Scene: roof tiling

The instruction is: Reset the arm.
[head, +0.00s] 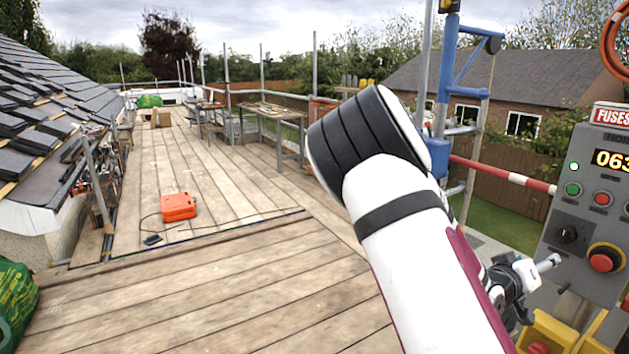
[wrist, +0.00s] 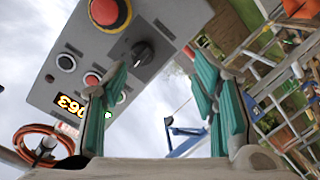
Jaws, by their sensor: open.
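My arm (head: 415,220), white with black bands, rises across the right half of the head view. My gripper (head: 520,285) shows at its lower right, partly hidden behind the arm, close to the grey control box (head: 588,265). In the wrist view my gripper (wrist: 160,65) has its two green-padded fingers spread apart, with nothing between them. The control box (wrist: 130,22) lies beyond the fingers there, upside down, with a red knob, a black dial and a lit display.
The red emergency button (head: 605,257) is near my gripper. A blue frame (head: 445,85) and a red-and-white bar (head: 505,174) stand behind my arm. An orange case (head: 178,207) lies on the wooden deck (head: 190,290), which is mostly clear. Tiled roof (head: 45,120) at left.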

